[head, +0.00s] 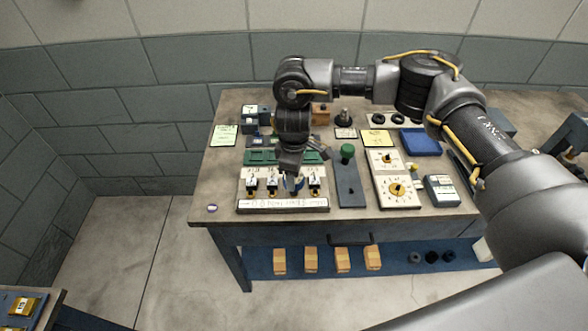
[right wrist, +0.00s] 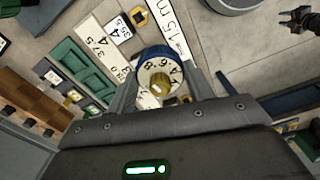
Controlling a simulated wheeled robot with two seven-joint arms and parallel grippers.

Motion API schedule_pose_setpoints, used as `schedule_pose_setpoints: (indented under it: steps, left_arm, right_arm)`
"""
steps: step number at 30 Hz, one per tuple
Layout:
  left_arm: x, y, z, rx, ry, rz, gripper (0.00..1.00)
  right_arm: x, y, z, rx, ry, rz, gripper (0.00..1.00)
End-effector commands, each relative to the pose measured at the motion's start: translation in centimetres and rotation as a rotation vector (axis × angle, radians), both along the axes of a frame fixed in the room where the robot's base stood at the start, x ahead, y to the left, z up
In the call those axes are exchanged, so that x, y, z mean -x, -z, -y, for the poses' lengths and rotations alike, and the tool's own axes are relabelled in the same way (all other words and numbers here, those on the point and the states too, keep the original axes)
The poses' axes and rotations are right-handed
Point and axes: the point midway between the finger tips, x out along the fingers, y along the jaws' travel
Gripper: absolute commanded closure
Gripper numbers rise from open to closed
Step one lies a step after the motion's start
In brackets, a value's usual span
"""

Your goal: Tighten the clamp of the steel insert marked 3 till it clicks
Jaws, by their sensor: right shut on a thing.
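A pale board (head: 283,204) with a lettered front strip lies at the table's front left. Small inserts with dark and brass parts (head: 252,189) stand on it in a row, with labels behind; I cannot read which is marked 3. My right gripper (head: 294,182) is low over the row's right half, shut on a blue-rimmed knob (right wrist: 158,58) with a white numbered face and brass centre. The gripper hides what is under the knob; I cannot tell whether it touches an insert. A small dark claw (right wrist: 298,18), probably my left gripper, shows in the right wrist view.
A dark blue plate with a green knob (head: 348,153) and a pale dial panel (head: 398,190) stand right of the board. A green tray (head: 262,157) lies behind it. Wooden blocks (head: 311,260) sit on the lower shelf. The table's front left corner is mostly clear.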

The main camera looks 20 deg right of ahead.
Motion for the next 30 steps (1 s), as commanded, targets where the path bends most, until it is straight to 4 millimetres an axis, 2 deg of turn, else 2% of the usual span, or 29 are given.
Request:
schedule_pose_setpoints:
  steps: [14,30]
  left_arm:
    - [0.0,-0.3,0.0,0.0,0.0,0.0,0.64]
    - [0.0,-2.5,0.0,0.0,0.0,0.0,0.64]
  right_arm:
    - [0.1,0.2,0.0,0.001,0.023,-0.004,0.76]
    - [0.2,0.1,0.0,0.001,0.155,-0.005,0.76]
